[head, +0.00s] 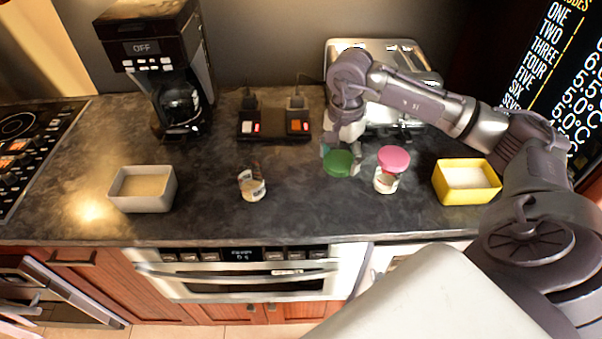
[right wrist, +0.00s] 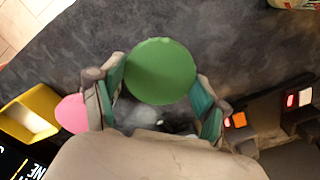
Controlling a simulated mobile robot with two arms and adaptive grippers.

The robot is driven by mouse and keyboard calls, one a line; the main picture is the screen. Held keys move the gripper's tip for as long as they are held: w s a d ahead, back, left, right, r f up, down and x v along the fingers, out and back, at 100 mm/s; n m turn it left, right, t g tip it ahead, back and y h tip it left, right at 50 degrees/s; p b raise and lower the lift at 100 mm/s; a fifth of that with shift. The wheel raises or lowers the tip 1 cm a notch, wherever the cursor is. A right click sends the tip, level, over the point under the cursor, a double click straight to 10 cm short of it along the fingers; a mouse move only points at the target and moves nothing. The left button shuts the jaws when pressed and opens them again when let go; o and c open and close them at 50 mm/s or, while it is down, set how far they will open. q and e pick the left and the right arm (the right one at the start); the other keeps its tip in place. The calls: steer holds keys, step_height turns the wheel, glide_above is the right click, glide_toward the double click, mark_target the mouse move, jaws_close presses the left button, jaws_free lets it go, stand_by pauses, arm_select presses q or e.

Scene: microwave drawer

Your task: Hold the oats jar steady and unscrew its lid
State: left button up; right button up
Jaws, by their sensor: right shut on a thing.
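A round green lid (head: 339,163) is at my right gripper (head: 340,146) over the right half of the counter. In the right wrist view the green lid (right wrist: 160,70) lies between the two fingers of my right gripper (right wrist: 158,98), which is shut on it. The jar body under this lid is hidden in both views. A small pale jar (head: 385,181) with a pink lid (head: 393,158) stands just to the right; the pink lid also shows in the right wrist view (right wrist: 71,113). A labelled jar (head: 252,187) stands further left. No oats label is readable. My left gripper is out of view.
A yellow container (head: 467,182) stands to the right and a grey one (head: 142,188) to the left. A coffee maker (head: 164,70), a dark box with lit switches (head: 274,124) and a metal toaster (head: 398,112) stand behind.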

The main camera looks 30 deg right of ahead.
steer(key=p, duration=0.3)
glide_above(303, 181)
step_height(303, 181, down, 5)
steer(key=shift+a+f, duration=0.1)
step_height(303, 181, down, 3)
steer(key=shift+f+p, duration=0.1)
steer(key=shift+p, duration=0.7)
steer(key=shift+f, duration=0.55)
steer(key=o, duration=0.8)
steer(key=shift+f, duration=0.1)
steer(key=o, duration=0.5)
